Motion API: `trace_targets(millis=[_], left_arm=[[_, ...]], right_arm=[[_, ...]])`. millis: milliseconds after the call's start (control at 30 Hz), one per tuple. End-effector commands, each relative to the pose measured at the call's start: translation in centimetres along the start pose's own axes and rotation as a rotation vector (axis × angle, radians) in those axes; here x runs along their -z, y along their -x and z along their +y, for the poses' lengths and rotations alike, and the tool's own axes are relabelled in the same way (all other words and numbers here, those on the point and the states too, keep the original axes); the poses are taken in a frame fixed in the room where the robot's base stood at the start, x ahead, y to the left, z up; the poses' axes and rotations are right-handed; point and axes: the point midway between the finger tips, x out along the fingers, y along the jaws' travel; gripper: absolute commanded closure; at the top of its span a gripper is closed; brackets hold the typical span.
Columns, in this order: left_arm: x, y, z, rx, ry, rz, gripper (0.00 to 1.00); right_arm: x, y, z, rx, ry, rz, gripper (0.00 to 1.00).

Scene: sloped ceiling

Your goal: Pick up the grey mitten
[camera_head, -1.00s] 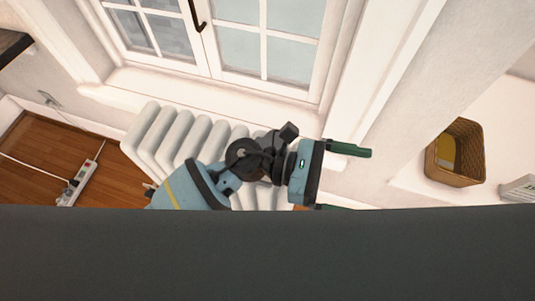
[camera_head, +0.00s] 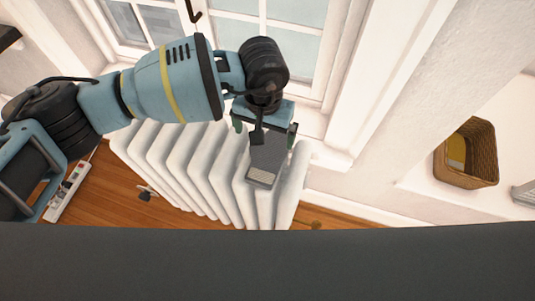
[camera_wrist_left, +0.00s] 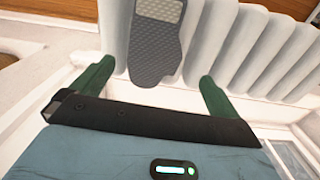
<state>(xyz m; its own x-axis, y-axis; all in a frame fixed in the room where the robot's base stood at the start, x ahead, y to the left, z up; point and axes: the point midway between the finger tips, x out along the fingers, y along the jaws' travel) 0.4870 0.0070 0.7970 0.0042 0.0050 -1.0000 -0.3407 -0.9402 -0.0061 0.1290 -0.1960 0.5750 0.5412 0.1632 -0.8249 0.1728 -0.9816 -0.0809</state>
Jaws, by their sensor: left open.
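The grey mitten (camera_head: 268,152) lies draped over the white radiator (camera_head: 205,170), near its right end, with its lighter ribbed cuff hanging lowest. It also shows in the left wrist view (camera_wrist_left: 155,50), at the top centre. My left gripper (camera_head: 265,128) is open, with its green fingers on either side of the mitten's upper part in the head view. In the left wrist view the gripper (camera_wrist_left: 157,78) has its fingers apart, with the mitten's near end between them in the picture. I cannot tell whether they touch it. My right gripper is not in view.
The window (camera_head: 265,30) and its sill stand behind the radiator. A wicker basket (camera_head: 468,165) sits on a white surface at the right. A power strip (camera_head: 68,192) lies on the wooden floor at the left. A dark edge fills the bottom of the head view.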

Motion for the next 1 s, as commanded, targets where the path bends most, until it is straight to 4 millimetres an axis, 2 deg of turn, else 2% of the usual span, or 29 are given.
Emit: trace_targets(millis=[300,533,800,1000], left_arm=[[-0.1,-2.4,0.2,-0.005,0.001,-0.004,0.00],[-0.1,-3.1,0.3,-0.005,0.002,-0.004,0.00],[-0.2,-6.8,0.6,-0.006,0.004,-0.004,0.00],[-0.2,-7.8,0.6,-0.005,0.004,-0.002,0.00]], right_arm=[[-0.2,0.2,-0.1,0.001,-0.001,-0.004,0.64],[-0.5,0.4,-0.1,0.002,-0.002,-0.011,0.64],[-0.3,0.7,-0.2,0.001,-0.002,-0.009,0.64],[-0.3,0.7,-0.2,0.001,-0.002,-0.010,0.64]])
